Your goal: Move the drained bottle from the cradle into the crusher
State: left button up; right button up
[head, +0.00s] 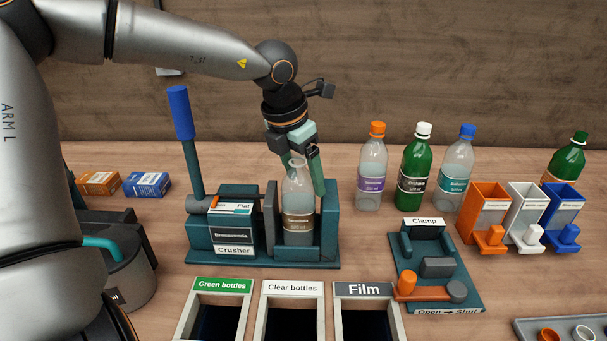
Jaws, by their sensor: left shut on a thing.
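A clear, empty-looking bottle (297,197) with a brown label and no cap visible stands upright in the chamber of the teal crusher (226,236). My left gripper (303,165) comes down from above and is shut on the bottle near its neck. The fingers partly hide the neck. The crusher's lever with its blue grip (180,112) stands up at the left. The teal clamp cradle (425,235), marked Open to Shut, is empty, with an orange-knobbed lever at its front left. My right gripper is not in view.
Several bottles, including a clear orange-capped one (371,165), stand at the back right. Orange, white and blue cap bins (483,210) are at the right. Bins for green bottles (222,285), clear bottles and film line the front. Two small boxes (147,185) lie at the left.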

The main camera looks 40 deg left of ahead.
pick_arm(q)
jog(key=o, duration=1.2)
jog(key=shift+c, duration=0.2)
jog(key=p+v, duration=0.1)
jog(key=v, duration=1)
jog(key=shift+r, duration=0.1)
jog(key=shift+s+r+p, duration=0.2)
jog(key=shift+r+p, duration=0.1)
jog(key=shift+r, duration=0.3)
